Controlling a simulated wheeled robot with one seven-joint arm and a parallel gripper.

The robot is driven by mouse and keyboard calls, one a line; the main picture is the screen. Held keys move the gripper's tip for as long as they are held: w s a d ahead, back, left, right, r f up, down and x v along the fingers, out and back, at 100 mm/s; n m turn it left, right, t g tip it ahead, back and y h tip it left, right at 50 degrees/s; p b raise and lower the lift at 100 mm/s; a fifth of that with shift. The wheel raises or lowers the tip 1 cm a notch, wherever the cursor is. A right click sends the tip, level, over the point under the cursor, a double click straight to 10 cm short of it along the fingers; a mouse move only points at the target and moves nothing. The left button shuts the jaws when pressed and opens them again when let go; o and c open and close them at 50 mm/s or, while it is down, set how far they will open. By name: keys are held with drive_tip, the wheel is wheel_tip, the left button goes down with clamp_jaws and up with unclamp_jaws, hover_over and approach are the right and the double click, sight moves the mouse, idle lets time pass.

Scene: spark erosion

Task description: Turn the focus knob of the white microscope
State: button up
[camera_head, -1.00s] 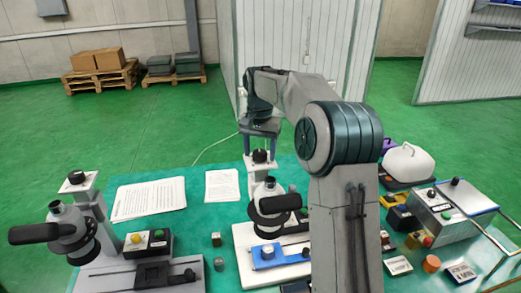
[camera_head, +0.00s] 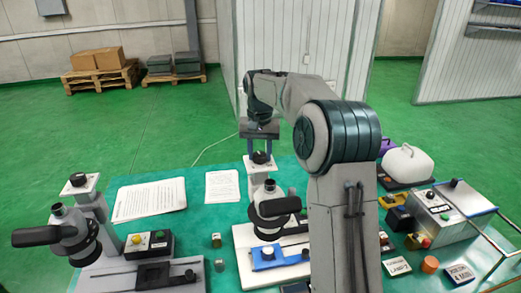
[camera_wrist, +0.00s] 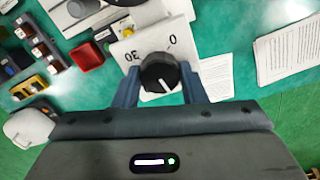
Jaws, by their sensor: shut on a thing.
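The white microscope (camera_head: 241,240) stands on the near middle of the green table, with a white base, a blue stage and a dark eyepiece tube. Its black focus knob (camera_head: 260,157) sits on top of the white column. In the wrist view the knob (camera_wrist: 159,73) shows a white pointer line directed toward my gripper's palm. The plate under it (camera_wrist: 150,45) carries the marks 0 and 30. My gripper (camera_head: 261,149) reaches down from above the column. In the wrist view its two blue-grey fingers (camera_wrist: 161,88) are shut on the knob from both sides.
A grey microscope (camera_head: 75,235) stands at the left. Paper sheets (camera_head: 148,200) lie behind them. A white jug (camera_head: 407,163), a grey control box (camera_head: 440,215) and small blocks crowd the right. A small block (camera_head: 216,240) stands between the microscopes.

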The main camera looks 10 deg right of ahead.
sight(260, 154)
drive_tip(key=n+p, duration=0.1)
drive_tip(key=n, duration=0.3)
drive_tip(key=shift+r+p, duration=0.1)
drive_tip(key=shift+p, duration=0.2)
drive_tip(key=shift+n+p, duration=0.55)
drive_tip(key=shift+n, duration=1.55)
drive_tip(key=o, duration=1)
wheel_tip(260, 154, up, 14)
drive_tip(key=shift+f, duration=0.2)
